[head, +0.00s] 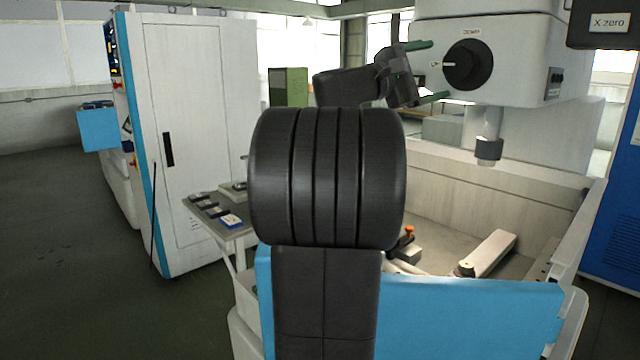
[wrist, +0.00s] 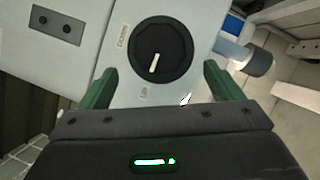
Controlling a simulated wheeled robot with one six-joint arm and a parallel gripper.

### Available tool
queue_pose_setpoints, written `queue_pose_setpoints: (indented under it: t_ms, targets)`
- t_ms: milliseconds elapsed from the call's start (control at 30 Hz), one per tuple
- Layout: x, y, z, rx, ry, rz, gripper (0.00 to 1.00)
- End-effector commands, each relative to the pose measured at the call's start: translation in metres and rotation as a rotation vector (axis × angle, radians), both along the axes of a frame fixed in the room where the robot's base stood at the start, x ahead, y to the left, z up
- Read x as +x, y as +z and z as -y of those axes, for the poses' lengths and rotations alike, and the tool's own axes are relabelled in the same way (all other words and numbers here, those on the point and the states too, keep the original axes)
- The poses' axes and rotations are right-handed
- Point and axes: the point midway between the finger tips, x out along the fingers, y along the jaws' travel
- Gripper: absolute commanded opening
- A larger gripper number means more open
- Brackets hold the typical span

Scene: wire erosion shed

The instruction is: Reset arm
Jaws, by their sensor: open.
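My gripper (head: 428,70) is raised in front of the machine head, at the black rotary knob (head: 468,65) on its pale front. Its two green fingers are apart with nothing between them. In the wrist view the open fingers of my gripper (wrist: 156,88) stand on either side below the knob (wrist: 161,50), with a gap to it. The knob is round and black with a white pointer line. My dark arm fills the middle of the head view and hides part of the machine tank behind it.
The machine head (head: 520,40) has a nozzle (head: 488,150) hanging below it. The open tank holds a clamp arm (head: 490,252) and a blue front panel (head: 470,310). A side table (head: 196,206) with small items and a white cabinet (head: 195,120) stand left. Floor at far left is clear.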

Motion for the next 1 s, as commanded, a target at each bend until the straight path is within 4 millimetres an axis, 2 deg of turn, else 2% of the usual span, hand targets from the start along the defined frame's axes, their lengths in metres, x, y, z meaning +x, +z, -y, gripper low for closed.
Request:
queue_pose_setpoints:
  t_ms: [100,333,400,1000]
  targets:
    - [-0.008,-0.006,-0.023,0.000,0.005,0.000,0.87]
    - [-0.022,-0.012,-0.057,0.000,0.003,0.000,0.87]
    - [-0.017,-0.006,-0.040,0.001,-0.005,-0.001,0.87]
    - [0.025,0.014,0.066,0.000,-0.004,-0.001,0.87]
